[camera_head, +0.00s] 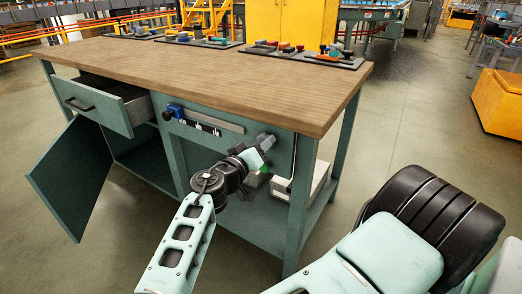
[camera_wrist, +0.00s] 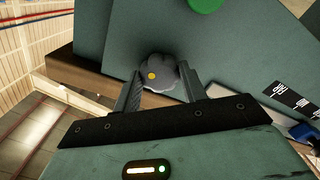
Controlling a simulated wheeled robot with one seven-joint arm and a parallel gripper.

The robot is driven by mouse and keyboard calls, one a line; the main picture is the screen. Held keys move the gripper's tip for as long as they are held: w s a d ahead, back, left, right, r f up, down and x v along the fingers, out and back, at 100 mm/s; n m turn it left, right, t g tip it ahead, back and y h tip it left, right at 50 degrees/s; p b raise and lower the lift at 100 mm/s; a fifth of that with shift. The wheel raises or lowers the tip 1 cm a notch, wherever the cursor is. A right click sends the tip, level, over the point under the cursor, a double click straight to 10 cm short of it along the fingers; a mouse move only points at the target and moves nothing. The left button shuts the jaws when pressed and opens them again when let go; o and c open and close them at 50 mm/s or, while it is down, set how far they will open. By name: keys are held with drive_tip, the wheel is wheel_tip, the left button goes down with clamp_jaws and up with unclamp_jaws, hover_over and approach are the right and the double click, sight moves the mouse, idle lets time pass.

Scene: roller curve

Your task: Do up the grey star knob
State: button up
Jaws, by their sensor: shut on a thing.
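The grey star knob (camera_wrist: 158,84) sits on the green bench front in the wrist view, with a yellow dot on its face. My gripper (camera_wrist: 160,71) has one finger on each side of it and is shut on it. In the head view my gripper (camera_head: 264,143) is at the right part of the bench front, below the wooden top. There the knob cannot be told apart from the dark fingers.
A green round part (camera_wrist: 205,3) is close to the knob. The drawer (camera_head: 97,108) and cabinet door (camera_head: 70,180) stand open. Trays with coloured parts lie on the bench top (camera_head: 215,70).

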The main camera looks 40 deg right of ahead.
drive_tip(key=shift+w+a+m, duration=0.1)
drive_tip(key=shift+a+m, duration=0.05)
drive_tip(key=shift+m, duration=0.15)
drive_tip(key=o, duration=1)
